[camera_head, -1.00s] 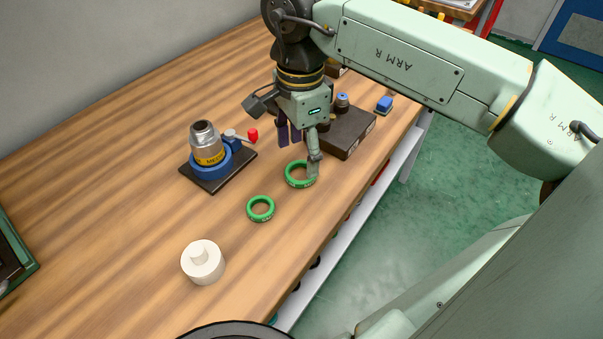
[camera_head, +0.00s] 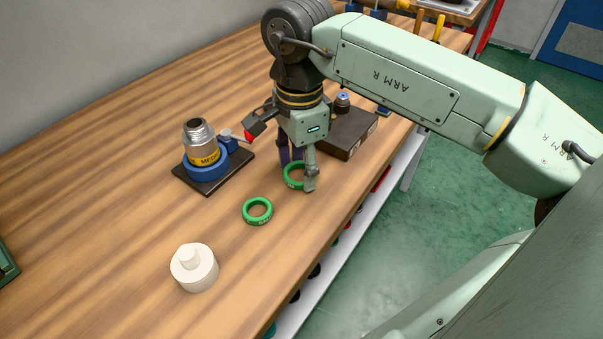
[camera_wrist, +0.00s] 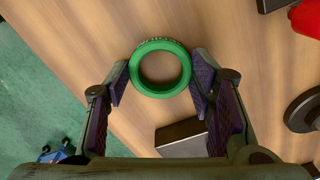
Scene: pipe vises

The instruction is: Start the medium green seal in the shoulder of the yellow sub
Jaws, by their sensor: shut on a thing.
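The sub is a silver threaded fitting (camera_head: 199,138) with a yellow band marked "MED", upright in a blue ring clamp (camera_head: 205,173) on a dark base. My gripper (camera_head: 299,172) is down at the table, right of the sub, shut on a green seal (camera_head: 291,183). In the wrist view, this green seal (camera_wrist: 160,92) lies flat between the two fingertips (camera_wrist: 161,79), its hole showing bare wood. In the head view, a finger hides its right side. I cannot read the seals' sizes.
A white stepped cylinder (camera_head: 194,271) stands at the near part of the table. A dark block (camera_head: 350,137) with a small fitting is behind my gripper.

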